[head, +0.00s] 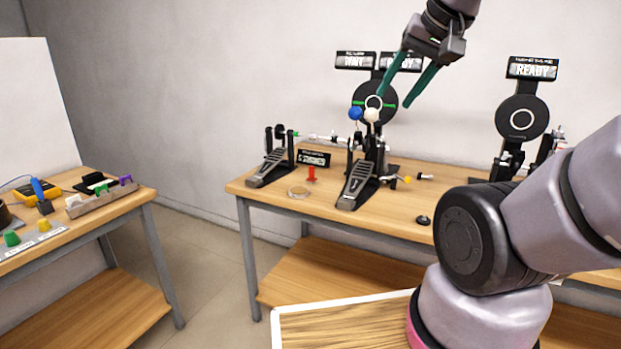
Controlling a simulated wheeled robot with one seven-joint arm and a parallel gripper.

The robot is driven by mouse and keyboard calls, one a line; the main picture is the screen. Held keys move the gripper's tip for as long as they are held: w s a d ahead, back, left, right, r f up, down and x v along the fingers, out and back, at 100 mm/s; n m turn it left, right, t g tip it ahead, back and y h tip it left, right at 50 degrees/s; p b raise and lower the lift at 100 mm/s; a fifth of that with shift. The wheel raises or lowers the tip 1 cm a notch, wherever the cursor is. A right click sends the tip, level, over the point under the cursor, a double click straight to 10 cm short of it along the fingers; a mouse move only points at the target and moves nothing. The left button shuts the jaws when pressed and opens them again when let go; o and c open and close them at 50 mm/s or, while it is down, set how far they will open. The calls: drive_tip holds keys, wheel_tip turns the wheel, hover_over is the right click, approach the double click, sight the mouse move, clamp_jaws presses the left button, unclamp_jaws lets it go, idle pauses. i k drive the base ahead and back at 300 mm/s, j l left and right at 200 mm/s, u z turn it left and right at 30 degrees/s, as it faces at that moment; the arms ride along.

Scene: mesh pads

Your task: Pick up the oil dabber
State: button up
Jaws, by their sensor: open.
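My gripper (397,104) is open and empty, with two green fingers pointing down and to the left. It is high in the head view, in front of the back wall and the middle pad. A small red upright piece (311,174) stands on the middle table, below and left of my gripper and well apart from it. A blue-handled tool (38,190) is on the left table. Both are small in the picture, and I cannot tell for sure which thing is the oil dabber.
A second round pad (521,120) stands right. My arm hides the table's right part.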

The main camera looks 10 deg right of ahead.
sight(310, 180)
drive_tip(key=i+j+z, duration=0.1)
drive_tip(key=j, duration=0.25)
drive_tip(key=i+j+z, duration=0.1)
drive_tip(key=i+j, duration=0.15)
drive_tip(key=j, duration=0.15)
drive_tip(key=i+j, duration=0.1)
drive_tip(key=j, duration=0.3)
drive_tip(key=i+j+z, duration=0.15)
drive_tip(key=j, duration=0.25)
drive_tip(key=i+j+z, duration=0.1)
drive_tip(key=j, duration=0.3)
drive_tip(key=i+j+z, duration=0.1)
drive_tip(key=j, duration=0.3)
drive_tip(key=i+j+z, duration=0.1)
drive_tip(key=j, duration=0.35)
